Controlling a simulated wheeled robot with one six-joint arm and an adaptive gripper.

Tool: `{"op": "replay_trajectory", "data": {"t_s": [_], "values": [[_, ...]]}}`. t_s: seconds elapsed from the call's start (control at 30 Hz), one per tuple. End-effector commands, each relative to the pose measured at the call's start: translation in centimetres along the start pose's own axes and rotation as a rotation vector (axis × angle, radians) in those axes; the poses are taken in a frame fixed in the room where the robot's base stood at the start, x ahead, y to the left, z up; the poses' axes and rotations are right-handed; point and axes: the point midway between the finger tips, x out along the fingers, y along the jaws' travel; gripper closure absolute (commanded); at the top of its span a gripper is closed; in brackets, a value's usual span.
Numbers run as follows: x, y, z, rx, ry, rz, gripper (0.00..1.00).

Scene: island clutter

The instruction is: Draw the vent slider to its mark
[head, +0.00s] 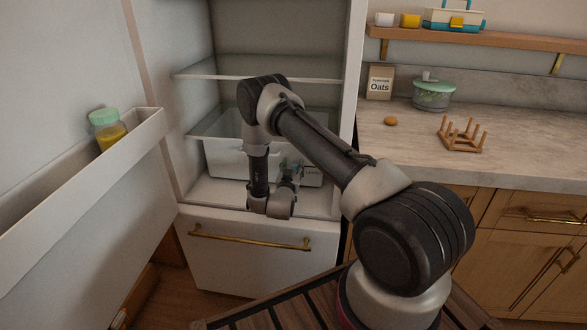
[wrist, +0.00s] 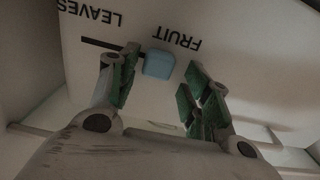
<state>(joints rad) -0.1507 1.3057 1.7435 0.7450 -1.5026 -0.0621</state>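The vent slider (wrist: 158,64) is a small light-blue block on the white drawer front in the wrist view. It sits at the right end of a dark slot (wrist: 98,42), beside the word FRUIT (wrist: 177,38); LEAVES (wrist: 92,13) is printed past the slot's left end. Both words appear upside down. My gripper (wrist: 160,65) is open, its green-padded fingers on either side of the slider with gaps between; how near the fingertips are in depth is unclear. In the head view, my gripper (head: 289,170) is at the front of the fridge drawer (head: 226,160), and the slider is not discernible.
At right, the counter (head: 530,158) holds an oats box (head: 380,83), a green-lidded pot (head: 433,94) and a wooden peg rack (head: 460,136).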

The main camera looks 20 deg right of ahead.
Motion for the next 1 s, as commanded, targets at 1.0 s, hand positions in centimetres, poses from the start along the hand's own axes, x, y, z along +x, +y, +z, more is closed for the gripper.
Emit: {"op": "replay_trajectory", "data": {"t_s": [1.0], "values": [[-12.0, 0.0, 0.0, 0.000, 0.000, -0.001, 0.52]]}}
